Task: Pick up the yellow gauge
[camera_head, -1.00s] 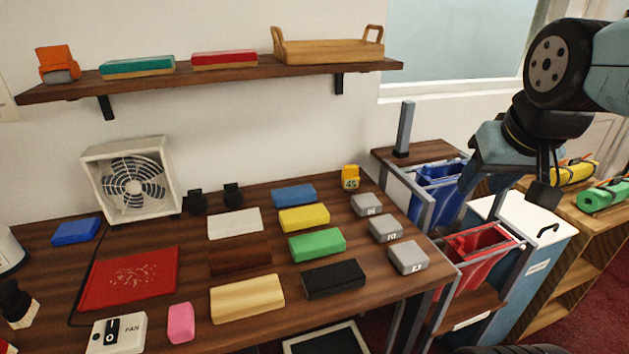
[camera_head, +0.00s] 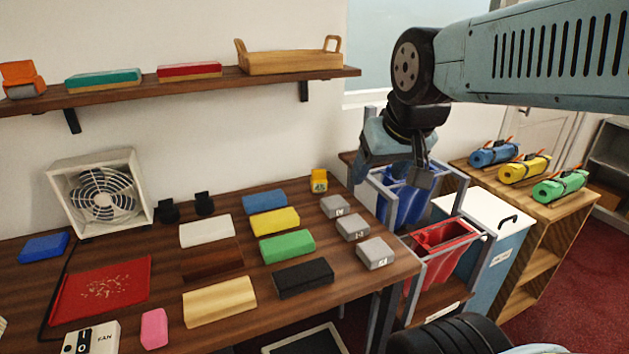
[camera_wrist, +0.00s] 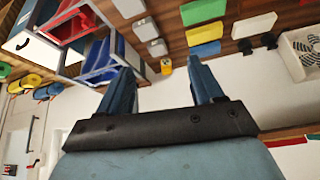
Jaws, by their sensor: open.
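The yellow gauge (camera_head: 319,181) is a small upright yellow block with a dark marking on its face. It stands at the back right of the wooden counter (camera_head: 345,285), behind the grey blocks. In the wrist view the gauge (camera_wrist: 166,67) shows just beyond and between the fingertips. My gripper (camera_head: 394,180) is open and empty, to the right of the gauge in the head view, over the bin rack. Both spread fingers of my gripper (camera_wrist: 160,66) show in the wrist view, apart from the gauge.
Grey blocks (camera_head: 352,227) stand in front of the gauge, coloured blocks (camera_head: 265,202) to its left. A blue bin (camera_head: 405,205) and a red bin (camera_head: 432,258) sit right of the counter. A shelf (camera_head: 200,82) with a wooden tray (camera_head: 290,62) hangs above.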

